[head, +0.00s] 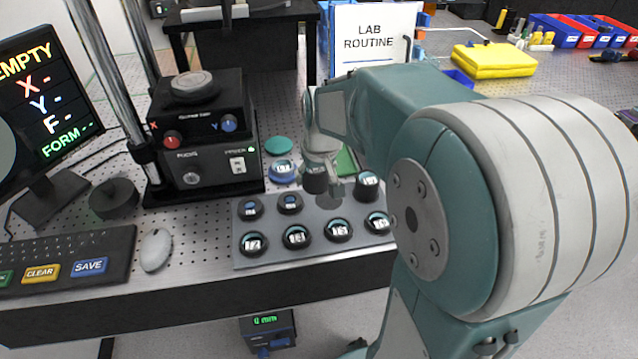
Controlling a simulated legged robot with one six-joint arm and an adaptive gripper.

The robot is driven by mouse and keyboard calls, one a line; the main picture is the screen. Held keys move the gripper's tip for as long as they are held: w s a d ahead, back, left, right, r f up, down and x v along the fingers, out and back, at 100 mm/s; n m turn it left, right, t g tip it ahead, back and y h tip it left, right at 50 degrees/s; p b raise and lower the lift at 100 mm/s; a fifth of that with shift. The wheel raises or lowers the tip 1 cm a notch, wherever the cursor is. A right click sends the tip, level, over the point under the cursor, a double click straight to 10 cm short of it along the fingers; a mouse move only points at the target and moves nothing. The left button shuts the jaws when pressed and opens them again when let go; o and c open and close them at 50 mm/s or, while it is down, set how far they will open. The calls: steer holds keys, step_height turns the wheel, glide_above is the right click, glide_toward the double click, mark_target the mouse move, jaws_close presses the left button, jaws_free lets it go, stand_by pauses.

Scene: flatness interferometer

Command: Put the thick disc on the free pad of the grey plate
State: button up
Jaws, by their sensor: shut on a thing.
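The grey plate (245,262) lies near the front edge of the bench and carries two rows of dark round pieces with pale labels. The front row holds several labelled discs. The back row has two small discs on the left and a taller labelled one (367,186) at the right. My gripper (318,168) points down over the back row, between the small discs and the taller one. It is shut on a dark round piece (315,184), which seems to be the thick disc. The pad below is partly hidden, and I cannot tell if the disc touches it.
A black instrument with knobs (205,150) stands left of the plate. A blue labelled disc (282,172) and a green disc (278,146) lie behind the plate. A mouse (155,250) and keyboard (70,258) are at left. My arm hides the bench at right.

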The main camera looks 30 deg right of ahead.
glide_above(325, 196)
steer(key=s, duration=0.1)
steer(key=f, duration=0.4)
steer(key=shift+s+d+f, duration=0.15)
steer(key=shift+s+d, duration=0.05)
steer(key=shift+d, duration=0.05)
steer(key=shift+w+a+f, duration=0.2)
steer(key=shift+f, duration=0.3)
steer(key=f, duration=0.2)
steer(key=shift+a+f, duration=0.3)
steer(key=shift+a, duration=0.05)
steer(key=shift+w+f, duration=0.1)
steer(key=shift+f, duration=0.2)
steer(key=shift+d+f, duration=0.1)
steer(key=shift+d, duration=0.6)
steer(key=o, duration=1)
steer(key=shift+o, duration=0.8)
steer(key=shift+a, duration=0.5)
steer(key=shift+d+r, duration=0.25)
steer(key=shift+r, duration=0.2)
steer(key=v, duration=1.1)
steer(key=s+a+r+t, duration=0.1)
steer(key=s+a+r, duration=0.1)
steer(key=s+a, duration=0.4)
steer(key=s+a+r+n+t, duration=0.1)
steer(key=s+a+r, duration=0.1)
steer(key=s+a, duration=0.4)
steer(key=s, duration=0.5)
steer(key=shift+a+t, duration=0.25)
steer(key=shift+t, duration=0.05)
